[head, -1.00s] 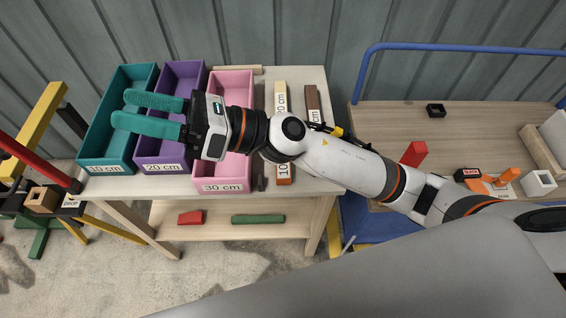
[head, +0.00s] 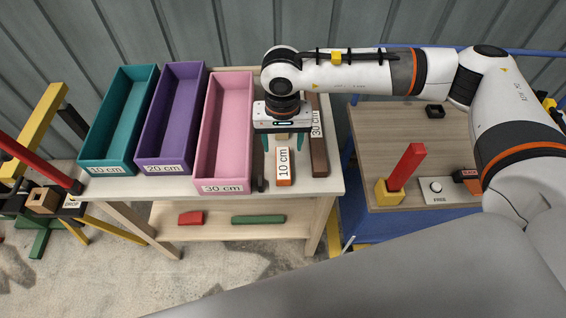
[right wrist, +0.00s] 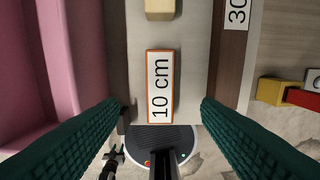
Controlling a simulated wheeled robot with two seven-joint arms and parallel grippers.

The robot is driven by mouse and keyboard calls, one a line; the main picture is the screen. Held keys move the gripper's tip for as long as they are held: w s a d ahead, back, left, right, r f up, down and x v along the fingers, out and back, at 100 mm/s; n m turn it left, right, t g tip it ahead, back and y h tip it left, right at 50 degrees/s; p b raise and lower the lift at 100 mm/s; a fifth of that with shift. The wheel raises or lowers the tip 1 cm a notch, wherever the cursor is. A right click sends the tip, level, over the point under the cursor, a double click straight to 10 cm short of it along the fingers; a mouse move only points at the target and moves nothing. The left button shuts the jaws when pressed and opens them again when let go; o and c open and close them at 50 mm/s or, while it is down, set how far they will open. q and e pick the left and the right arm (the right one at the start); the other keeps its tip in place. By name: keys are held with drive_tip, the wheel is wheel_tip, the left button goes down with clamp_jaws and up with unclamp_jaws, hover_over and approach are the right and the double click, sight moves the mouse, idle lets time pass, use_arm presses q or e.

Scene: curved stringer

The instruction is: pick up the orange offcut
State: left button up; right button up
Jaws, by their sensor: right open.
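The orange offcut (head: 284,182) lies on the wooden table, its top mostly covered by a white "10 cm" label. My right gripper (head: 285,148) has its teal fingers pointing down, spread apart and empty, just behind and above the offcut in the head view. In the right wrist view the offcut (right wrist: 149,88) lies centred between the open fingers (right wrist: 160,105), apart from both. My left gripper is not in view.
Teal (head: 118,120), purple (head: 171,120) and pink (head: 224,135) bins stand left of the offcut. A brown "30 cm" piece (head: 319,155) lies to its right. In the right wrist view a cream block (right wrist: 160,9) lies beyond it. A red bar (head: 405,167) stands on the right bench.

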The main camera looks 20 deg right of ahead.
sight(283, 163)
wheel_tip(283, 163, down, 8)
drive_tip(key=shift+r+p, duration=0.2)
drive_tip(key=shift+p, duration=0.45)
drive_tip(key=shift+c, duration=0.4)
drive_tip(key=c, duration=1)
